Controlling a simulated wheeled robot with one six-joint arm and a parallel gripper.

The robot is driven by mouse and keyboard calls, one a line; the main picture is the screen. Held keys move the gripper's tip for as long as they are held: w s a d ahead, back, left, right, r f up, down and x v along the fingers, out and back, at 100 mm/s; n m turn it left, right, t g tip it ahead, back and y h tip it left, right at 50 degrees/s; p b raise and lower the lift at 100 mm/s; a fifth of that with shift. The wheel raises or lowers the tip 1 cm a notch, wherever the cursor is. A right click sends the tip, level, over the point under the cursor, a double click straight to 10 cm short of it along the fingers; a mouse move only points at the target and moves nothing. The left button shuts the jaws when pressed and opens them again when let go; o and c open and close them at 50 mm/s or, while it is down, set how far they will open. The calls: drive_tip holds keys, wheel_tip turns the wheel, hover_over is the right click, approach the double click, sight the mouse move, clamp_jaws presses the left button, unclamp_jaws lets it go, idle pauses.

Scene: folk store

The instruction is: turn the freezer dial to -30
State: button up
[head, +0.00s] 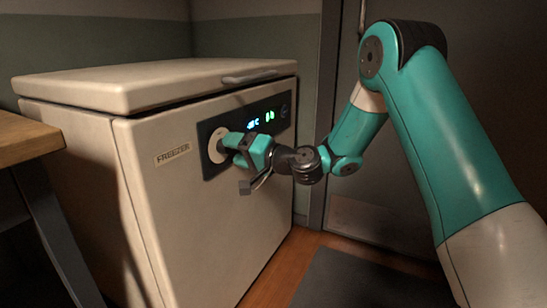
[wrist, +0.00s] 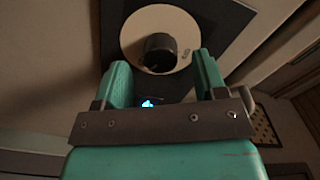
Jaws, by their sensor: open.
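The freezer (head: 200,235) is a cream chest with a shut lid. Its dark panel (head: 272,127) carries a lit display with blue and green marks, its digits too small to read surely. The dial has a pale disc (head: 215,146), partly hidden by my gripper (head: 232,145) in the head view. In the wrist view, the dark round knob (wrist: 158,52) sits in the middle of the disc (wrist: 131,35). My gripper (wrist: 162,60) is open, with its teal fingers to either side of the knob and a gap on each side. I cannot tell how deep the fingertips reach.
A lid handle (head: 250,77) sticks out above the panel. A wooden table (head: 25,137) stands close at the left. A dark door (head: 385,190) is behind my arm, and a dark mat (head: 350,280) lies on the wooden floor in front of it.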

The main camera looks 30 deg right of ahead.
drive_tip(key=b+v, duration=0.6)
drive_tip(key=v, duration=0.8)
drive_tip(key=shift+s+d, duration=0.2)
drive_tip(key=shift+s, duration=0.1)
drive_tip(key=shift+a+r, duration=0.1)
